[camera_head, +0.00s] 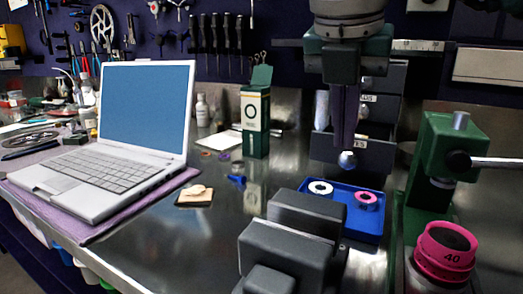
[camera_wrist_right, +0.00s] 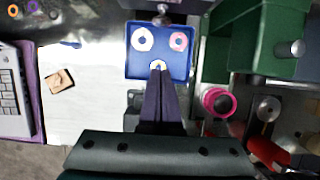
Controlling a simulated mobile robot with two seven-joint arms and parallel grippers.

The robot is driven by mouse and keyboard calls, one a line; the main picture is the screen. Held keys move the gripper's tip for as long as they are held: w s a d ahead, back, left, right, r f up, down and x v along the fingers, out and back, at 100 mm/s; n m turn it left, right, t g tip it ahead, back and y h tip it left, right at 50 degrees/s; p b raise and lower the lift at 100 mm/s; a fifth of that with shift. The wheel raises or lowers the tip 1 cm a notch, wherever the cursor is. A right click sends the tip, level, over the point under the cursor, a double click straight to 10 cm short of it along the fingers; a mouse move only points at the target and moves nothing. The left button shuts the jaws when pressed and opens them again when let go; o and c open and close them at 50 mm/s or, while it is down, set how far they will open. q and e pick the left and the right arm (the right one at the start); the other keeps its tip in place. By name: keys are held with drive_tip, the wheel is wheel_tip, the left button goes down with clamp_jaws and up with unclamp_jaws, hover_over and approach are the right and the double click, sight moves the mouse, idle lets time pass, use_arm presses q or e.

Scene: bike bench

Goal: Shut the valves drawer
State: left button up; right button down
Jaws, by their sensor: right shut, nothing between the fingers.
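A small grey drawer cabinet (camera_head: 385,78) stands at the back of the bench, partly hidden by my right arm. Its lower drawer (camera_head: 378,155) looks pulled out toward me, with a pale label and a round silver knob (camera_head: 347,160). Contact cannot be told. My left gripper is not in view.
The blue tray (camera_head: 363,229) holds a white ring (camera_head: 320,188) and a pink ring (camera_head: 366,198). Dark grey blocks (camera_head: 285,255) stand in front. A green stand (camera_head: 447,140) and pink roll (camera_head: 444,252) are at right. A laptop (camera_head: 145,110) and green box (camera_head: 255,115) stand left.

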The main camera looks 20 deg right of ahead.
sight(347, 154)
drive_tip(key=x, duration=0.6)
drive_tip(key=shift+w+d+f+p, duration=0.1)
drive_tip(key=shift+w+d+p, duration=0.2)
drive_tip(key=shift+w+d, duration=1.05)
drive_tip(key=shift+d, duration=0.15)
